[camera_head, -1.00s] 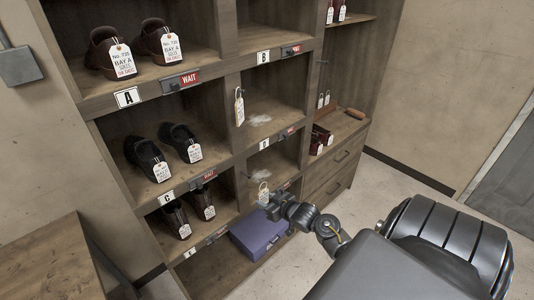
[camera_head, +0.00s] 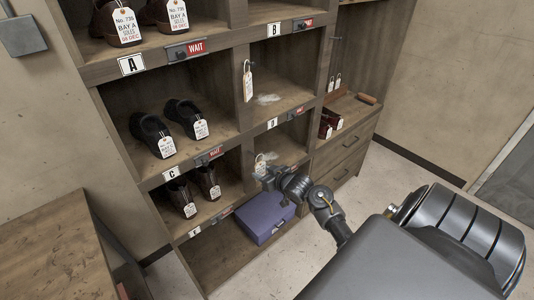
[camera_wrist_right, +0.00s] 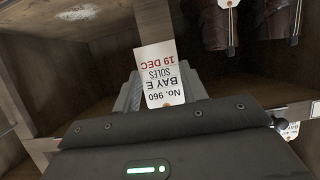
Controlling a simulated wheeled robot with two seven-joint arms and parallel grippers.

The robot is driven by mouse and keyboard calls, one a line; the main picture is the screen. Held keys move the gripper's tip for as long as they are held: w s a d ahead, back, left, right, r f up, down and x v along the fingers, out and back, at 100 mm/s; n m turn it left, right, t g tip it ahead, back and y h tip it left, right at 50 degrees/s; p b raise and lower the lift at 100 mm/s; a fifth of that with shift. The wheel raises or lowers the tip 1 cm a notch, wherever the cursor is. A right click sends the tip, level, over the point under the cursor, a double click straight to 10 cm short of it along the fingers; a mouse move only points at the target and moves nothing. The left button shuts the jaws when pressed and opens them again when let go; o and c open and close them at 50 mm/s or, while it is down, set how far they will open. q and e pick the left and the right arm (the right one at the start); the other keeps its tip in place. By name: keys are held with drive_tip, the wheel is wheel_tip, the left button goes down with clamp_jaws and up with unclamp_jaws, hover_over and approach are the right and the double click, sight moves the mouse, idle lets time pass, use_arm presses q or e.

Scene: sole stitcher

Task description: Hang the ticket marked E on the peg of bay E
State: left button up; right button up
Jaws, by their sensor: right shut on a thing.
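My right gripper (camera_head: 268,180) is shut on the white ticket (camera_head: 260,163), in front of the shelf unit's lower middle. In the right wrist view the ticket (camera_wrist_right: 161,76) appears upside down and reads No. 960, BAY E, SOLES, 19 DEC. It stands out from between the jaws, in front of a wooden upright. Bay E, with its label plate (camera_head: 194,231), is at the lower left and holds a pair of dark reddish shoes (camera_head: 180,196) with white tags. I cannot make out bay E's peg. My left gripper is not in view.
Bay C above holds black shoes (camera_head: 152,136). Another ticket (camera_head: 247,82) hangs in the bay under label B. A purple box (camera_head: 265,218) sits on the bottom shelf below my right gripper. A wooden table (camera_head: 55,250) stands at the left. Open floor lies at the right.

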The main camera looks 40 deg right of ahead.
drive_tip(key=shift+w+f+b, duration=0.2)
drive_tip(key=shift+w+b, duration=1.05)
drive_tip(key=shift+w, duration=0.65)
drive_tip(key=shift+w+f, duration=0.25)
drive_tip(key=shift+w, duration=0.2)
drive_tip(key=shift+w+f, duration=0.1)
drive_tip(key=o, duration=1)
drive_tip(key=shift+o, duration=0.2)
drive_tip(key=b+v, duration=0.1)
drive_tip(key=v, duration=0.9)
drive_tip(key=shift+s, duration=0.35)
